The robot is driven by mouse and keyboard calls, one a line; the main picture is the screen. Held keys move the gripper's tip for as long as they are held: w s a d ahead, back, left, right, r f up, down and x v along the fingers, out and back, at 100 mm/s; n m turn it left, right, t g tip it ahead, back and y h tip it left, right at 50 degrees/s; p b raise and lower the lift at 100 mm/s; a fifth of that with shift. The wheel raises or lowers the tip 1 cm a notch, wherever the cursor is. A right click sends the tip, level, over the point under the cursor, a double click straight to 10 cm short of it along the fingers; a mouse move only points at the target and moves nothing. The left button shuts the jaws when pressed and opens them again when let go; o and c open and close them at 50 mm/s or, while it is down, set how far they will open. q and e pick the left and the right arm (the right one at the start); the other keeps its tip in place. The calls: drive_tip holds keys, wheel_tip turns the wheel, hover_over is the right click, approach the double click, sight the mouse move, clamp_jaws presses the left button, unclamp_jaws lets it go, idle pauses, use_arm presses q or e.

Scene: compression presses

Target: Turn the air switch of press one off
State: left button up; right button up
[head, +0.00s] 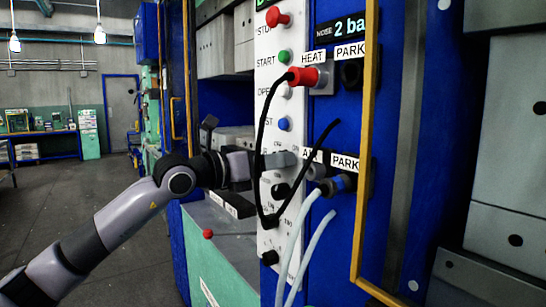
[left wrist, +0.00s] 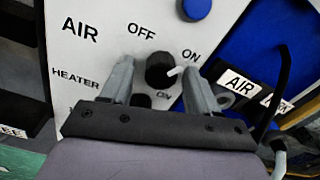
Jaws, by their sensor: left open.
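The air switch (left wrist: 160,70) is a round black knob with a white pointer on the white panel (left wrist: 90,20), beside the word AIR. In the left wrist view its pointer aims right toward ON, with OFF to the upper left. My left gripper (head: 284,160) is at the panel in the head view and hides the air switch there. In the left wrist view its two grey fingers are open, one on each side of the knob; I cannot tell if they touch it. A second black knob, beside HEATER, shows partly below. My right gripper is not in view.
Above on the panel are a red button (head: 276,17), a green button (head: 284,57) and a blue button (head: 284,124). A black cable (head: 263,150) from the red heat plug (head: 305,77) hangs close to my gripper. Pale hoses (head: 301,250) hang to the right. A yellow rail (head: 362,170) stands farther right.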

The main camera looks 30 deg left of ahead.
use_arm(q)
drive_tip(key=c, duration=1)
drive_tip(key=shift+c, duration=0.2)
